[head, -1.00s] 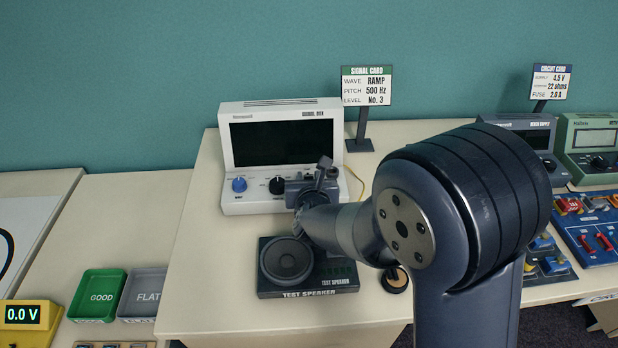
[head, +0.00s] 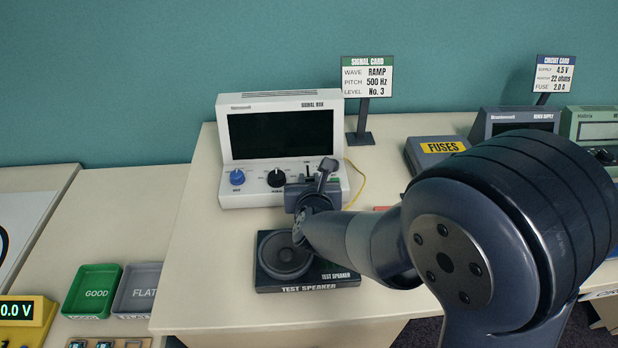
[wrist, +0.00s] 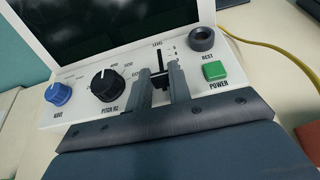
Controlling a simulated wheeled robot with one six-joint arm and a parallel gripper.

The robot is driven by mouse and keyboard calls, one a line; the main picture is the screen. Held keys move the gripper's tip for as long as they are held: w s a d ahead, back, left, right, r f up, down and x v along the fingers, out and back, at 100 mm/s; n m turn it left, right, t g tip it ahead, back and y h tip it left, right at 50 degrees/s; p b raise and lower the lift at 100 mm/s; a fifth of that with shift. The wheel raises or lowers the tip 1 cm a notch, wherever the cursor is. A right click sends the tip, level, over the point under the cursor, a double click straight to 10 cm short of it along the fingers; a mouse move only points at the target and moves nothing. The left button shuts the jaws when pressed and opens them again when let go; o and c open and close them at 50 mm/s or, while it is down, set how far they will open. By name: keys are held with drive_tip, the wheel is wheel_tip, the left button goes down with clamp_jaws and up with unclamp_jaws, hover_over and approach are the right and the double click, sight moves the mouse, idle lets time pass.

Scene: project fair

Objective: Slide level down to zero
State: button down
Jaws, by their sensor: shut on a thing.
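The white signal box (head: 250,103) stands on the table with its screen dark. The level slider (wrist: 160,58) shows in the wrist view as an upright slot with tick marks, between the black pitch knob (wrist: 111,84) and the green power button (wrist: 215,71). My gripper (wrist: 159,79) is at the lower part of this slot, its two fingers closed around the slider's handle. The fingers hide most of the handle, so its exact mark cannot be read. In the head view my gripper (head: 315,187) covers the panel's right part.
The blue wave knob (wrist: 58,94) is at the panel's left. The test speaker (head: 283,257) lies in front of the box, below my arm. The signal card (head: 367,80) stands behind at the right and reads level No. 3. A fuses box (head: 430,150) is farther right.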

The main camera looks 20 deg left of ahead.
drive_tip(key=shift+s+d, duration=0.15)
drive_tip(key=shift+s, duration=0.15)
drive_tip(key=shift+f, duration=0.1)
drive_tip(key=c, duration=1.3)
unclamp_jaws()
drive_tip(key=shift+s, duration=0.1)
drive_tip(key=shift+d, duration=0.1)
drive_tip(key=v, duration=1.1)
drive_tip(key=x, duration=1)
drive_tip(key=shift+w+a, duration=0.2)
drive_tip(key=shift+w, duration=0.15)
drive_tip(key=shift+w+a+p, duration=0.3)
drive_tip(key=shift+w, duration=0.2)
